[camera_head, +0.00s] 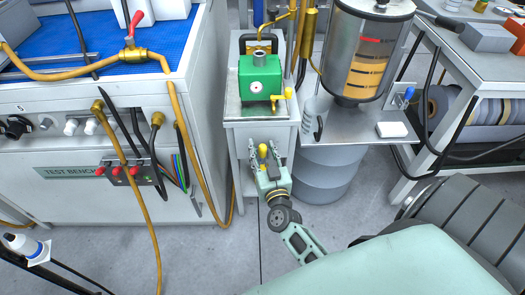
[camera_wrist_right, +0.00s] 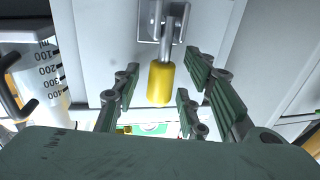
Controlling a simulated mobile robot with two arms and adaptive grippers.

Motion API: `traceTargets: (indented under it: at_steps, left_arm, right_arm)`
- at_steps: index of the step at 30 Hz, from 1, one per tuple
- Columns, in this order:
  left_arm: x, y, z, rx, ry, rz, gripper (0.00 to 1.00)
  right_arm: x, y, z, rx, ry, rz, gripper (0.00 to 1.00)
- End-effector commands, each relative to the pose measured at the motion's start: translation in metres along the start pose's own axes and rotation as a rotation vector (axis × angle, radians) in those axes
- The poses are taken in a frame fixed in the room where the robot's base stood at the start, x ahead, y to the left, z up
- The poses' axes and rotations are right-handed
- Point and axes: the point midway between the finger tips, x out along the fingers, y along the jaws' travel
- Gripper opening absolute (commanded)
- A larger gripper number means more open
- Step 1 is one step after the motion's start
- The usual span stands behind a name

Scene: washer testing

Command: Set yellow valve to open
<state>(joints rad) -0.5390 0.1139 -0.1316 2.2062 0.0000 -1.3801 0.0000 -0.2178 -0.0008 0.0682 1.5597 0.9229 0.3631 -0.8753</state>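A yellow valve with a small lever (camera_head: 285,96) sticks out from the right side of the green box (camera_head: 259,78) on the narrow white cabinet. Lower down, a yellow-gripped metal lever (camera_head: 263,151) is on the cabinet's front face. In the right wrist view this yellow grip (camera_wrist_right: 161,83) hangs from a metal bracket. My right gripper (camera_head: 268,156) is at the cabinet front, its fingers on both sides of the grip. In the wrist view the fingers (camera_wrist_right: 158,92) are apart, with gaps beside the grip. My left gripper is not in view.
The test bench (camera_head: 72,143) with hoses and a red-handled valve (camera_head: 135,22) stands left. A grey drum (camera_head: 325,172) is below.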

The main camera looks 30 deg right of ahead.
Motion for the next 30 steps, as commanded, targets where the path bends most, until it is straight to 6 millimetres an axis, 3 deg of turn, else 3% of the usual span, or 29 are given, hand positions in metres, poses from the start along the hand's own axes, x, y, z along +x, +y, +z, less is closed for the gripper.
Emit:
traceTargets:
  at_steps: [9,22,30]
  left_arm:
    - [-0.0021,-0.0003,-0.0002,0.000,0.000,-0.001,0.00]
    - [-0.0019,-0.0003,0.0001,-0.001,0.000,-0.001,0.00]
    - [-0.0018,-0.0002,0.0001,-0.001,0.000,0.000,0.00]
  right_arm:
    - [0.0032,0.0000,0.0002,-0.001,-0.001,0.000,0.38]
    - [0.0029,0.0000,0.0003,-0.001,-0.001,0.000,0.01]
    - [0.0027,0.0000,0.0006,-0.001,-0.001,0.000,0.00]
